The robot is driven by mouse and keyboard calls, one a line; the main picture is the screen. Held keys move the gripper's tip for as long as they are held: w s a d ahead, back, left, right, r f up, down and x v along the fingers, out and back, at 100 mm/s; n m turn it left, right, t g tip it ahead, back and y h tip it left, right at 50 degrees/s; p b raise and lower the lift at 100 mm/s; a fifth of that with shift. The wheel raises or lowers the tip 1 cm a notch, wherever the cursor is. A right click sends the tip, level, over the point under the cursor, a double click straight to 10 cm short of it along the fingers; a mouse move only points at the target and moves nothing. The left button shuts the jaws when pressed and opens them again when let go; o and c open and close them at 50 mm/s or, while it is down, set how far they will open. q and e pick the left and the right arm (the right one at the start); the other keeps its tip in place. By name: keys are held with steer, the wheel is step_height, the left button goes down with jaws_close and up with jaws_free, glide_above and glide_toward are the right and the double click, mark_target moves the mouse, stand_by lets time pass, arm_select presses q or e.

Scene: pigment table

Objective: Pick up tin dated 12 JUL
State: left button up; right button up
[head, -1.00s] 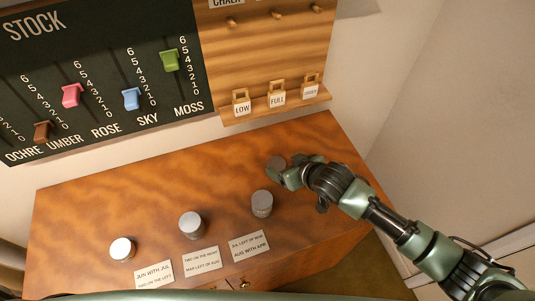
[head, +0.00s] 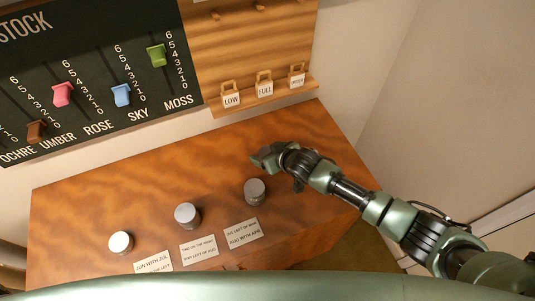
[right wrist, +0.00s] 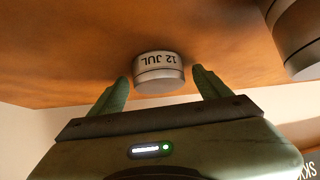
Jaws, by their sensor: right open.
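The tin dated 12 JUL (right wrist: 159,72) is a small grey cylinder with a pale label, upside down in the right wrist view. It stands on the wooden table top. My right gripper (right wrist: 161,82) is open, with one finger on each side of the tin near its end; a gap shows on both sides. In the head view my right gripper (head: 262,161) is over the back right of the table and hides this tin. My left gripper is not in view.
Three other grey tins stand nearer the front: left (head: 120,242), middle (head: 187,215) and right (head: 255,191). One tin (right wrist: 299,32) is close at the right in the wrist view. Cards (head: 199,251) lie along the table's front (head: 90,205). A stock board (head: 90,70) hangs behind.

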steer(key=c, duration=1.5)
